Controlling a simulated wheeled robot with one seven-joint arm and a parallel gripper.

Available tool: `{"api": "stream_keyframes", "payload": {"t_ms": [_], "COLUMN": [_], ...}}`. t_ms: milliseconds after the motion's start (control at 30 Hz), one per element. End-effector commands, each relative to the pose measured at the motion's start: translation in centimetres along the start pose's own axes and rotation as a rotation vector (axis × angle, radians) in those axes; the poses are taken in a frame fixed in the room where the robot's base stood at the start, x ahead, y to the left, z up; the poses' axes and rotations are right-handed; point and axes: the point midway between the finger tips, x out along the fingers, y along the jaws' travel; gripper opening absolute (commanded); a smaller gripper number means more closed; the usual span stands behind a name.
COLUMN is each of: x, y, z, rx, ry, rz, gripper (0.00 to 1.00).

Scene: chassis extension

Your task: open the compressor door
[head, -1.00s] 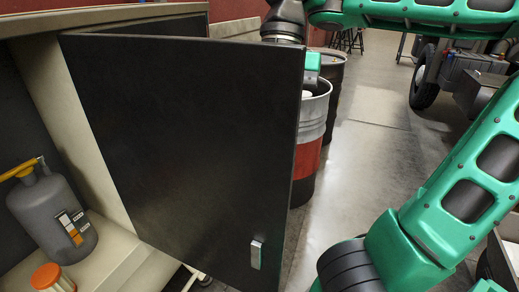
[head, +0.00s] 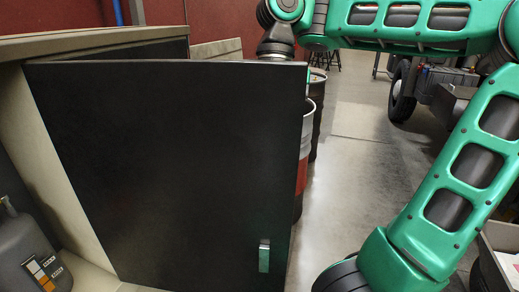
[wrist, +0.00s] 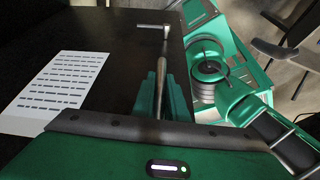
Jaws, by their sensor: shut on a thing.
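The black compressor door (head: 165,165) stands swung out from the cabinet, with open cabinet interior at its left. It fills much of the head view and has a small metal latch piece (head: 264,256) low near its free edge. In the wrist view the dark door face (wrist: 105,60) carries a white printed label (wrist: 58,90) and a long metal handle bar (wrist: 163,60). My gripper (wrist: 161,82) has its green fingers shut on this bar. In the head view the door hides my gripper; only my wrist shows above its top edge.
The beige cabinet (head: 45,180) holds a grey bottle (head: 30,245) on its floor at the left. Dark and red drums (head: 303,165) stand behind the door's free edge. Clear floor (head: 345,165) runs along the right, with a wheeled machine (head: 402,90) farther back.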

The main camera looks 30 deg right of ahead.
Motion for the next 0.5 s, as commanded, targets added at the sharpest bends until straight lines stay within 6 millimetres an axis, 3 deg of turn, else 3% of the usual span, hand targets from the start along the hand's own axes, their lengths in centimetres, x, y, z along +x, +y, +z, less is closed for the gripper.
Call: {"api": "stream_keyframes", "payload": {"t_ms": [67, 100, 167, 500], "x": [-0.05, -0.05, -0.06, -0.12], "y": [0.07, 0.05, 0.0, -0.13], "z": [-0.01, 0.0, 0.03, 0.06], "rx": [0.003, 0.004, 0.004, 0.003], "ry": [0.001, 0.001, 0.001, 0.0], "rz": [0.004, 0.004, 0.004, 0.003], "gripper": [0.0, 0.2, 0.31, 0.31]}}
